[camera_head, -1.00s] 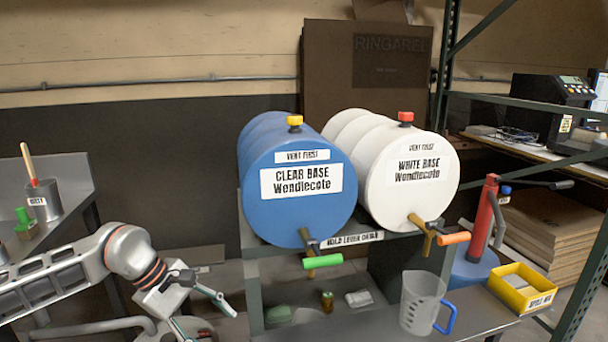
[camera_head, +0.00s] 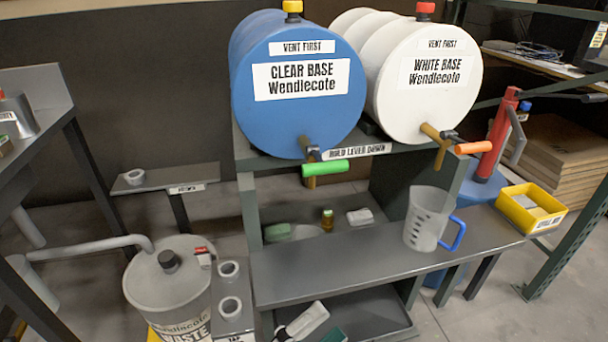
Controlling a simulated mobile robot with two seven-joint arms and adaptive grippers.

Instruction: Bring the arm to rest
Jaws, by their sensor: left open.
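The rest of the left arm is out of the picture. My right gripper is not in view.
A blue drum (camera_head: 300,118) and a white drum (camera_head: 425,105) lie on the rack above. A waste can (camera_head: 168,287) stands at lower left.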

